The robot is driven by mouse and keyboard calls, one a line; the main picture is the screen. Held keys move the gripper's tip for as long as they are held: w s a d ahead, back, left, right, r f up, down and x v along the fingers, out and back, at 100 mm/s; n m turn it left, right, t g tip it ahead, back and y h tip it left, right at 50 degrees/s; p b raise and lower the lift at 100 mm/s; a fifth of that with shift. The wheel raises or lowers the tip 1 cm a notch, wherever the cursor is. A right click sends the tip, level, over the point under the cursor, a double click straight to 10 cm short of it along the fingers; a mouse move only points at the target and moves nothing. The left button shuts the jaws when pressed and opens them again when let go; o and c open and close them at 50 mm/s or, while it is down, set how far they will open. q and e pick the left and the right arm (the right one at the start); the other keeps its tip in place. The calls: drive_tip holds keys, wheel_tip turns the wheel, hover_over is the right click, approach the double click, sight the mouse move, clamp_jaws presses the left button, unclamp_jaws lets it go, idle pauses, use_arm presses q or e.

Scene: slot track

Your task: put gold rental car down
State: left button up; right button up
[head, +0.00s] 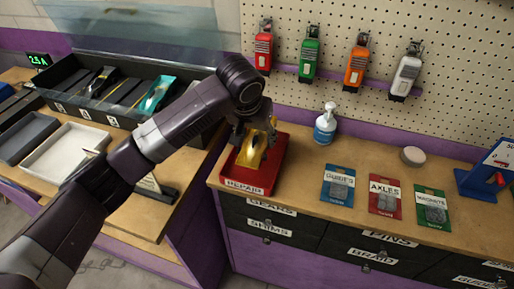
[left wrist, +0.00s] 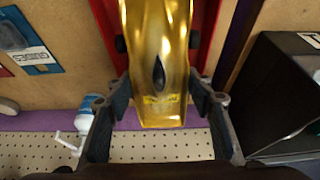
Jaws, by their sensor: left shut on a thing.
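The gold rental car (head: 251,153) is at the red tray labelled REPAIR (head: 273,165) on the wooden counter. My left gripper (head: 256,131) comes down over the car from above and is shut on it. In the left wrist view the shiny gold car (left wrist: 158,45) lies lengthwise between the two fingers (left wrist: 158,92), with red tray walls (left wrist: 207,30) on both sides. Whether the car's underside touches the tray floor cannot be told. My right gripper is not in view.
A pump bottle (head: 325,125) stands right of the tray, beyond it blister packs (head: 338,185) and a blue stand (head: 488,175). A black display case (head: 100,115) with grey trays is at left.

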sight(254, 141)
use_arm(q)
wheel_tip(254, 141, down, 5)
drive_tip(key=shift+p, duration=0.4)
drive_tip(key=shift+f, duration=0.3)
drive_tip(key=shift+f, duration=0.1)
drive_tip(key=o, duration=1.4)
drive_tip(key=shift+s+r, duration=0.15)
drive_tip(key=shift+r, duration=0.4)
drive_tip(key=b+v, duration=0.1)
drive_tip(key=v, duration=1)
drive_tip(key=shift+s+b, duration=0.1)
drive_tip(key=shift+b, duration=0.2)
